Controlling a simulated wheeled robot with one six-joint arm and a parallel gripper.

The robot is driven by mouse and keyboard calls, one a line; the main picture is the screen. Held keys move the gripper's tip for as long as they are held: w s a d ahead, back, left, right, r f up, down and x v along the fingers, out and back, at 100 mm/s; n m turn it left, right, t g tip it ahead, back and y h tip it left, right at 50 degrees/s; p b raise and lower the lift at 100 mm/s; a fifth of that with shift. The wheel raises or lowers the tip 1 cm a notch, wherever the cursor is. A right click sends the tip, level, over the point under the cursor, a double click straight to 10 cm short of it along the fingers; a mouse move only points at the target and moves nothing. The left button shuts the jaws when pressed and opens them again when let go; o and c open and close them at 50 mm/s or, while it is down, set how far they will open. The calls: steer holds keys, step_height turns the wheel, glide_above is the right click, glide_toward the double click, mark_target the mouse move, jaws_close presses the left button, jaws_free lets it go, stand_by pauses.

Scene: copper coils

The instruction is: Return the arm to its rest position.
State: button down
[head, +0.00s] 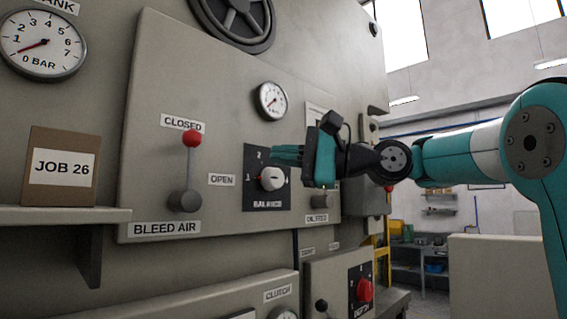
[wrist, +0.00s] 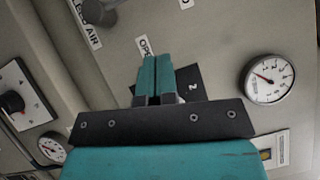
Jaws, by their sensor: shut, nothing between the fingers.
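My gripper (head: 288,154) is in front of the black balance dial plate (head: 254,196) on the panel. Its teal fingers are together with nothing between them, as the wrist view (wrist: 155,78) also shows. The dial's white knob (head: 271,178) sits just below the fingers in the head view; I cannot tell whether they touch it. In the wrist view the gripper hides most of the dial plate (wrist: 188,82). My arm reaches in from the right, its forearm roughly level.
The red-tipped bleed air lever (head: 191,140) points up at CLOSED. A small gauge (head: 271,101) is above the dial. A shelf (head: 60,214) with a JOB 26 card (head: 62,168) juts out at left. A red knob (head: 364,290) is below right.

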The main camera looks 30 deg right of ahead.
stand_by(0.4)
steer(key=s+a+f+n+g+h+b, duration=0.15)
steer(key=a+f, duration=0.25)
steer(key=f, duration=0.4)
steer(key=s+a+f+n+g+h+b, duration=0.1)
steer(key=s+a+f+n+g+h, duration=0.15)
steer(key=f, duration=0.45)
steer(key=s+a+f+n+g+h+b, duration=0.1)
steer(key=a+f+n, duration=0.2)
steer(key=a+f, duration=0.35)
steer(key=s+d+f+n+g+h+b, duration=0.1)
steer(key=s+f+n+g+h, duration=0.2)
steer(key=s+f+n, duration=0.2)
steer(key=s+d+f+n+g+h+b, duration=0.1)
steer(key=s+f+n+g, duration=0.3)
steer(key=s+f, duration=0.8)
step_height(320, 180, down, 5)
steer(key=shift+s+d+r+n+h, duration=0.1)
steer(key=shift+s+d+n+h, duration=0.15)
steer(key=shift+d+n+h, duration=0.5)
